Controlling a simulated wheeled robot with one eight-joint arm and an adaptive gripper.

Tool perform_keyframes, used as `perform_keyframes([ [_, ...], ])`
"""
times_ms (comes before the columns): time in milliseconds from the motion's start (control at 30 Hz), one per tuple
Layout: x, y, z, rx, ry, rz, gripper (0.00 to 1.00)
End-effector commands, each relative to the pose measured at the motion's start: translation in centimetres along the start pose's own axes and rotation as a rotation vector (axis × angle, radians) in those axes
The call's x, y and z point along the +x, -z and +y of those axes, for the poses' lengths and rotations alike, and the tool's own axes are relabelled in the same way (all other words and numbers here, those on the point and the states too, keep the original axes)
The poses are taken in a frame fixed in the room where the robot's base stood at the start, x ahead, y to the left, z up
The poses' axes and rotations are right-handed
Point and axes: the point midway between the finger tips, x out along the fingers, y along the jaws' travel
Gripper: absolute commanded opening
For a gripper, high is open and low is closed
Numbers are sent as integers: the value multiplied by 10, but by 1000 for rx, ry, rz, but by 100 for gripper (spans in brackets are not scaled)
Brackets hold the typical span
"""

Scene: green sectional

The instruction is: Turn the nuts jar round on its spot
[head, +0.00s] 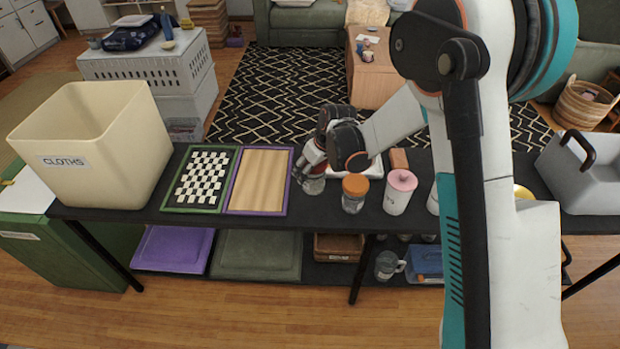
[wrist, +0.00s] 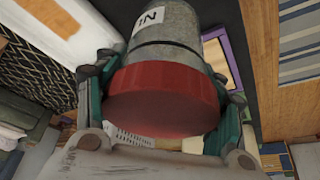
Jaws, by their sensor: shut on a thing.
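The nuts jar (wrist: 172,38) has a grey body, a red lid (wrist: 165,98) and a white label with part of a word beginning "NU" showing. My gripper (wrist: 163,90) is shut on it, with one finger on each side at the lid. In the head view my gripper (head: 312,162) is over the black table, and the lower part of the jar (head: 313,186) shows beneath it; the lid is mostly hidden there. The jar looks upright at the table top, but I cannot tell whether its base touches.
A jar with an orange lid (head: 354,194) stands close on the right, then a white jar with a pink lid (head: 400,193). A purple-framed wooden board (head: 259,181) and a green-framed checkered board (head: 201,179) lie left. A cream cloths bin (head: 90,145) stands farther left.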

Motion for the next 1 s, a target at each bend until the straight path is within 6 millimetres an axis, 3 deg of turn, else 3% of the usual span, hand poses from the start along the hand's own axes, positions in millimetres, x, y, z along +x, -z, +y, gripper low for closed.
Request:
perform_keyframes([
  [33,-19,7,0,0,0,0,37],
  [100,-36,14,0,0,0,0,37],
  [400,-88,36,0,0,0,0,37],
  [567,-99,41,0,-26,12,-1,37],
  [1000,-102,40,-6,-436,181,0,37],
])
